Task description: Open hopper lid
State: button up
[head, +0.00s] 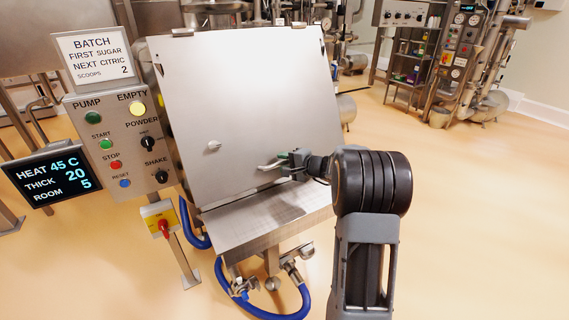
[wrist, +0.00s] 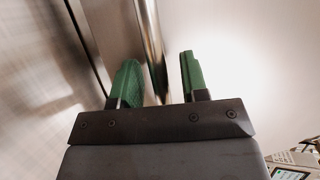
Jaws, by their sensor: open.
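The hopper lid (head: 235,100) is a large flat steel panel, shut over the front of the hopper, hinged at its top edge. A small knob (head: 213,146) shows on its lower left. A bar handle (head: 272,165) is at its lower right, and my gripper (head: 284,160) is at it. In the wrist view the round steel bar (wrist: 151,50) runs between my two green fingertips (wrist: 157,80), with gaps beside it. My gripper is open and not clamped on the bar. The handle's far end is hidden.
A steel shelf (head: 265,218) juts out below the lid. A control panel (head: 125,140) with buttons and a red-yellow switch (head: 160,220) stand at the left. Blue hoses (head: 230,275) hang below. Open floor (head: 460,220) lies to the right.

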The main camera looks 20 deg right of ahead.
jog(key=shift+c, duration=0.4)
grip_shut()
